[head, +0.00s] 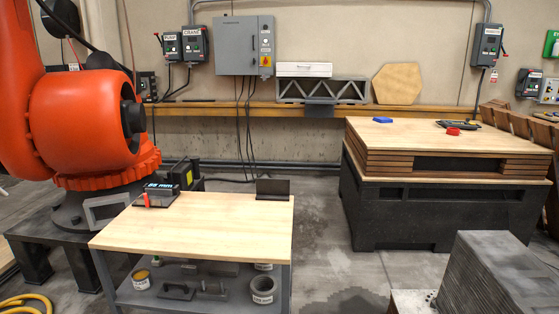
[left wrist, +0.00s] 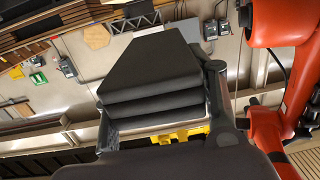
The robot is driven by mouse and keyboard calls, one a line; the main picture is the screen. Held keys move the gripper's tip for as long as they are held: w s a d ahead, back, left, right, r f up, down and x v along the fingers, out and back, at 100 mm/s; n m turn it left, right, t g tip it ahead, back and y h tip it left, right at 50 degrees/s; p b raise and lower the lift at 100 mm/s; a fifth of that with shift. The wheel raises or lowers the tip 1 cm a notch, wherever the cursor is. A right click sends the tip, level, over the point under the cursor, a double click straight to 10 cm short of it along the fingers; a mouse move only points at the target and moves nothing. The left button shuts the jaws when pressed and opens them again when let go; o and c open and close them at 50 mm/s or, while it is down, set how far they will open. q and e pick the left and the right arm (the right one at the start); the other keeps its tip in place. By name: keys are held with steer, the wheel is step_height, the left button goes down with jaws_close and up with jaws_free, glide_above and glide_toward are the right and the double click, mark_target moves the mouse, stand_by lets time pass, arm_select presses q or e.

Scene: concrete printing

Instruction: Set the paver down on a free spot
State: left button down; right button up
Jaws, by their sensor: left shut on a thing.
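The paver (left wrist: 150,62) is a dark grey block with stacked, layered ridges on its near side. It fills the middle of the left wrist view. My left gripper (left wrist: 160,108) is shut on it, with a finger at each side. The paver's far side is hidden, and the wrist view is tilted, so I cannot tell what lies below it. Neither gripper nor the held paver shows in the head view. The light wooden table (head: 205,232) in front has a wide bare middle and front.
A small labelled device (head: 158,195) and a dark upright plate (head: 272,189) stand at the table's back edge. An orange robot arm (head: 80,115) stands at left. At right, a wood-topped stack (head: 440,136) holds a blue item (head: 382,119) and a red item (head: 453,131). A grey ribbed block (head: 495,275) is front right.

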arm_select(q)
steer(key=s+r, duration=0.2)
steer(key=shift+s+a+r+y, duration=0.25)
steer(key=shift+a+r+y, duration=0.05)
steer(key=shift+a+r, duration=0.05)
steer(key=shift+f, duration=0.1)
stand_by(0.8)
